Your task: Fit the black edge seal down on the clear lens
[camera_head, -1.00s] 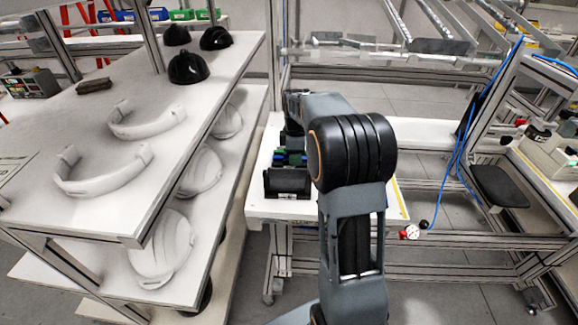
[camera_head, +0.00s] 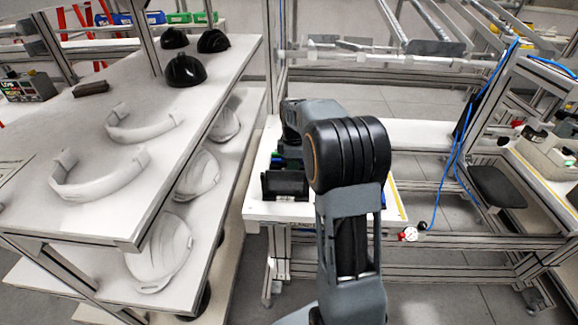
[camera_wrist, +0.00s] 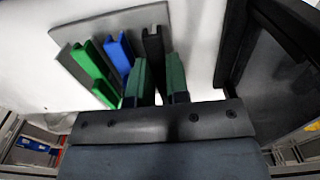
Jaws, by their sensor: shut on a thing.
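In the wrist view my gripper (camera_wrist: 158,82) has two dark green fingers, shut on a narrow black strip, apparently the black edge seal (camera_wrist: 153,48). The strip stands up between the fingers and its far end lies against a grey plate. Green strips (camera_wrist: 92,75) and a blue strip (camera_wrist: 119,55) stand to the left along the same grey plate (camera_wrist: 90,30). I cannot make out the clear lens for certain. In the head view my arm hides the gripper and the strip.
A dark open-fronted holder (camera_head: 284,184) stands on the white bench (camera_head: 262,212); a dark panel (camera_wrist: 272,65) rises right of the fingers in the wrist view. The shelf (camera_head: 130,205) at left carries white curved bands (camera_head: 100,180) and black domes (camera_head: 186,70).

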